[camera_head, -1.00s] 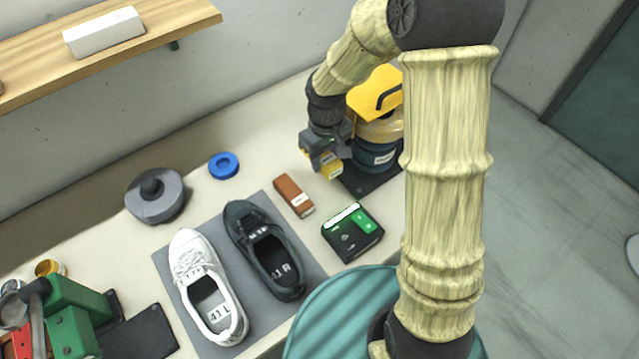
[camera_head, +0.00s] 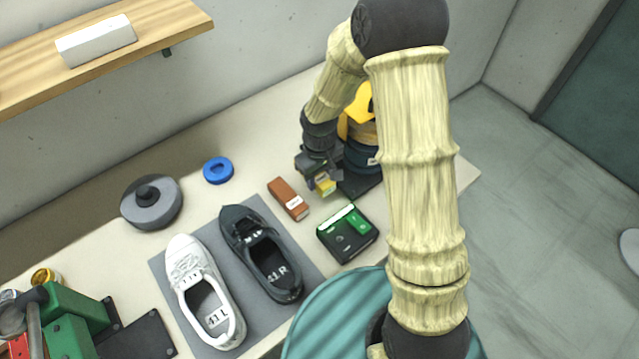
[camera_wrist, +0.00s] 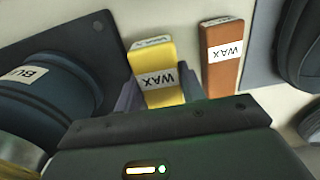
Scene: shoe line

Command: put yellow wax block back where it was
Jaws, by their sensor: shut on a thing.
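The yellow wax block (camera_head: 325,186) is between the fingers of my gripper (camera_head: 318,178), near the back right of the bench. In the wrist view the yellow wax block (camera_wrist: 156,78) shows its WAX label, with a grey finger (camera_wrist: 127,100) beside it. My gripper is shut on it. The brown wax block (camera_head: 288,198) lies on the bench just left of my gripper. It also shows in the wrist view (camera_wrist: 222,60), to the right of the yellow block and apart from it. Whether the yellow block touches the bench, I cannot tell.
A dark blue and yellow machine (camera_head: 360,152) stands close to the right of my gripper. A black and green box (camera_head: 348,234) lies in front. The white shoe (camera_head: 203,290) and dark shoe (camera_head: 262,255) stand on a grey mat (camera_head: 172,290). A blue ring (camera_head: 219,170) lies farther left.

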